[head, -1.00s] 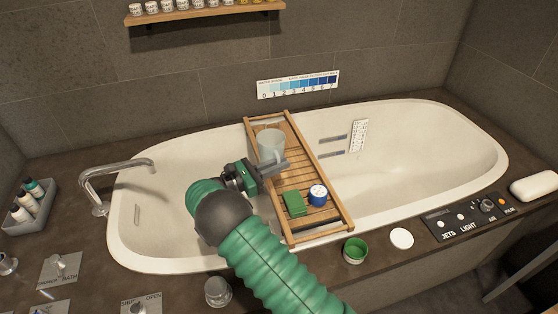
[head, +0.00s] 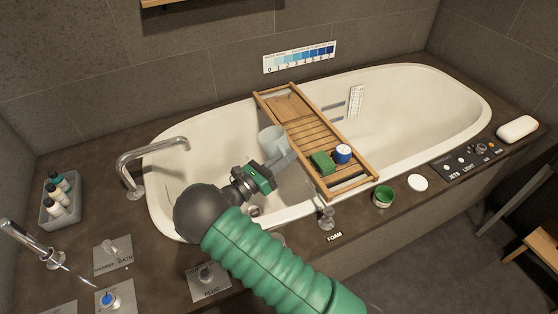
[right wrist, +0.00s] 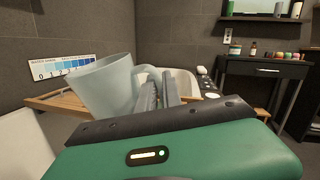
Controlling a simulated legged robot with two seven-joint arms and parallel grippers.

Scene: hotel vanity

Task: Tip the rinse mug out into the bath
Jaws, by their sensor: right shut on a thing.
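The rinse mug (head: 271,140) is pale, translucent blue-grey. My right gripper (head: 281,163) is shut on its handle and holds it over the bath basin, just left of the wooden bath caddy in the head view. In the right wrist view the mug (right wrist: 104,88) leans to the left, its handle between my fingers (right wrist: 157,92). Its contents cannot be seen. The bath (head: 420,84) is a white oval tub, its near left part hidden by my right arm. My left gripper is not in view.
The wooden caddy (head: 305,128) spans the bath, carrying a green block (head: 322,163) and a blue-and-white tub (head: 343,154). A tap (head: 150,150) arches over the left rim. A green cup (head: 384,197) and white disc (head: 418,183) sit on the near ledge.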

